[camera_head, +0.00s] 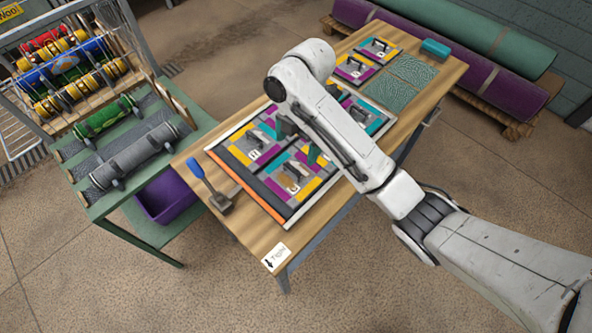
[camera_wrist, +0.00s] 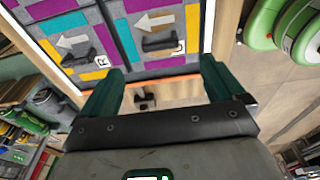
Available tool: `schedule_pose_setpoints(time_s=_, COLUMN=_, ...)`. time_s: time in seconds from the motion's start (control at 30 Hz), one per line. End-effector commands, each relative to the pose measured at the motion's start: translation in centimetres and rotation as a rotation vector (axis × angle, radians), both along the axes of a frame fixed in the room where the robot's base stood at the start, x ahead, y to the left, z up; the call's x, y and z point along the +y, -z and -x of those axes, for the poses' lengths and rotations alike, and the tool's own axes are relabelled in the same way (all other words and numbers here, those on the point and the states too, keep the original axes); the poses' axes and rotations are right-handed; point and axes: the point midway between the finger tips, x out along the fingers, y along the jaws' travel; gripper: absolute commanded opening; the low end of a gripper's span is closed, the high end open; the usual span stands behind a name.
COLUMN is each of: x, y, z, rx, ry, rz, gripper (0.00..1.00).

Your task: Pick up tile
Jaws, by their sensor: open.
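Several patterned tiles in purple, yellow, teal and grey, each with a dark handle, lie in a white-edged frame (camera_head: 247,186) on the wooden table. A front tile (camera_head: 297,184) and a left tile (camera_head: 253,148) show in the head view. Two more tiles, a far one (camera_head: 378,48) and a nearer one (camera_head: 353,70), lie outside the frame at the table's far end. My gripper (camera_wrist: 160,88) is open and empty, its green fingers apart. In the wrist view, a tile marked R (camera_wrist: 76,50) and another arrowed tile (camera_wrist: 160,32) are beyond the fingertips. My arm hides part of the frame.
A blue-handled scraper (camera_head: 209,184) and a white label (camera_head: 276,257) lie on the near table end. Teal textured squares (camera_head: 410,69) and a teal block (camera_head: 436,48) are at the far end.

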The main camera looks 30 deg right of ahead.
Motion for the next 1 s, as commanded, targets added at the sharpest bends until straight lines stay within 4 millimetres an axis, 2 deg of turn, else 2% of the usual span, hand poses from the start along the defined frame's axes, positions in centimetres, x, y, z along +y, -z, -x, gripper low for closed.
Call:
schedule_pose_setpoints(time_s=0.03, x=0.3, y=1.2, z=0.1, rx=0.003, ry=0.000, rz=-0.002, gripper=0.96)
schedule_pose_setpoints(time_s=0.13, x=0.5, y=2.8, z=0.2, rx=0.002, ry=0.002, rz=-0.002, gripper=0.96)
schedule_pose_setpoints(time_s=0.47, x=0.9, y=5.8, z=0.4, rx=0.003, ry=0.006, rz=-0.001, gripper=0.96)
schedule_pose_setpoints(time_s=0.7, x=1.4, y=9.1, z=0.5, rx=0.002, ry=0.004, rz=-0.001, gripper=0.96)
schedule_pose_setpoints(time_s=0.8, x=1.5, y=9.8, z=0.5, rx=0.001, ry=0.004, rz=-0.002, gripper=0.96)
schedule_pose_setpoints(time_s=1.0, x=1.5, y=10.0, z=0.5, rx=-0.001, ry=0.004, rz=-0.001, gripper=0.96)
